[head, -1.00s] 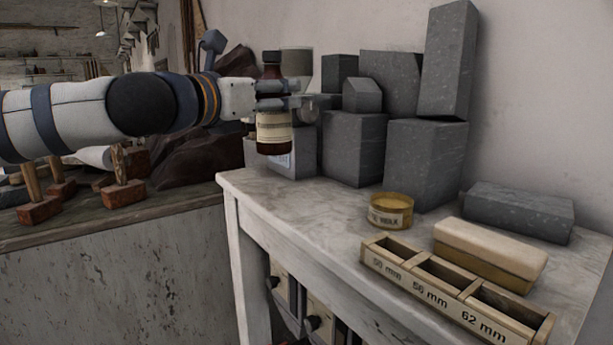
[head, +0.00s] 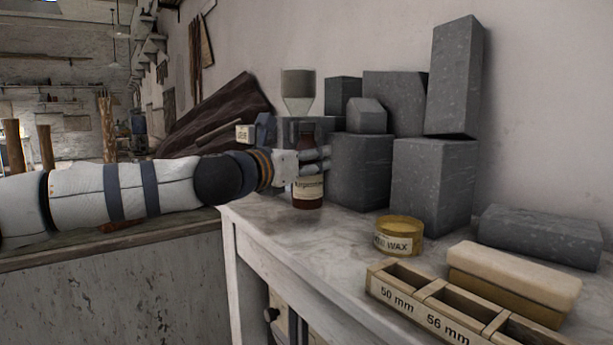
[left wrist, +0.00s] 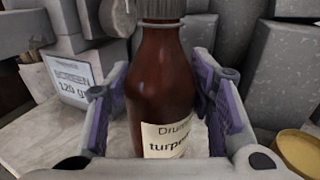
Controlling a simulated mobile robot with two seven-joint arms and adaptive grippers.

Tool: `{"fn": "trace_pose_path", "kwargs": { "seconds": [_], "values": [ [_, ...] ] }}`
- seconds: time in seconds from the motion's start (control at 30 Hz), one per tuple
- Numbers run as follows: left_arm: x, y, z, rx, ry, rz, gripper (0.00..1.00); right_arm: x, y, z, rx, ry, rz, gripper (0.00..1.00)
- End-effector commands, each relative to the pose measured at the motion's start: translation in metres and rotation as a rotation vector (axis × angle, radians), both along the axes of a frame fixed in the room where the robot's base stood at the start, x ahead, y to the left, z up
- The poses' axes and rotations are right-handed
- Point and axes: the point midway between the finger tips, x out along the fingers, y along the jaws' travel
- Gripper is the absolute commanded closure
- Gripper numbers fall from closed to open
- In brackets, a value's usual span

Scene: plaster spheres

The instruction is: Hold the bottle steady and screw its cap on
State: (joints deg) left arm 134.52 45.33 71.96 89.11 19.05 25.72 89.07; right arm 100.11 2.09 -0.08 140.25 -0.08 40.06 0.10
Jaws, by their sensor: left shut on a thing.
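The brown glass bottle (head: 307,150) with a cream turpentine label stands upright over the back left of the table, at or just above its top; I cannot tell if it touches. My left gripper (head: 318,160) is shut on it, coming from the left. In the left wrist view the bottle (left wrist: 160,85) sits between the two purple-padded fingers (left wrist: 163,95). A dark ribbed cap (left wrist: 160,9) shows on its neck at the top edge of that view; how tightly it sits I cannot tell. My right gripper is not in view.
Grey stone blocks (head: 362,170) stand behind and right of the bottle. A wax tin (head: 398,235), a slotted wooden tray (head: 415,293), and a cream block (head: 515,278) lie nearer. A box labelled SCREEN (left wrist: 80,80) is close by. Marble top (head: 300,235) is bare in front of the bottle.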

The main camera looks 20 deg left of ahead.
Motion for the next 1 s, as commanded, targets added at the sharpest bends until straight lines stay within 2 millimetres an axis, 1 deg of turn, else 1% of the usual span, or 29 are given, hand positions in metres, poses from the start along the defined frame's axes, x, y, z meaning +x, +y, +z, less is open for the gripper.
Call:
{"fn": "trace_pose_path", "kwargs": {
  "seconds": [0.03, 0.13, 0.43, 0.57, 0.6, 0.67, 0.7, 1.0],
  "values": [
    [0.002, 0.000, -0.019, 0.002, 0.013, -0.001, 1.00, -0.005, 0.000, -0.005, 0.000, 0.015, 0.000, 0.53],
    [0.001, 0.000, -0.032, 0.000, 0.011, -0.001, 1.00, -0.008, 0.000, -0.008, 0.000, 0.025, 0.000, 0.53],
    [0.000, 0.000, -0.030, 0.001, 0.003, 0.000, 1.00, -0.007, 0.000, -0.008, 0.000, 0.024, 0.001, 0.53],
    [0.000, 0.000, -0.036, 0.001, 0.006, 0.000, 1.00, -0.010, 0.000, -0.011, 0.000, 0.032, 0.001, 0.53],
    [0.000, 0.001, -0.038, 0.001, 0.008, 0.001, 0.49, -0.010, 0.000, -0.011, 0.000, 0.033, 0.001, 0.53],
    [0.000, 0.000, -0.036, 0.001, 0.007, 0.000, 0.35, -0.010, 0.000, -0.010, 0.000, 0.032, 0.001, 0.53],
    [0.000, 0.000, -0.036, 0.001, 0.006, 0.000, 0.31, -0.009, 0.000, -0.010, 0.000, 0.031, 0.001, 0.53],
    [0.000, 0.000, -0.033, 0.001, 0.005, 0.000, 0.31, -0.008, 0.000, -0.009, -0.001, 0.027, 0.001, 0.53]
  ]
}}
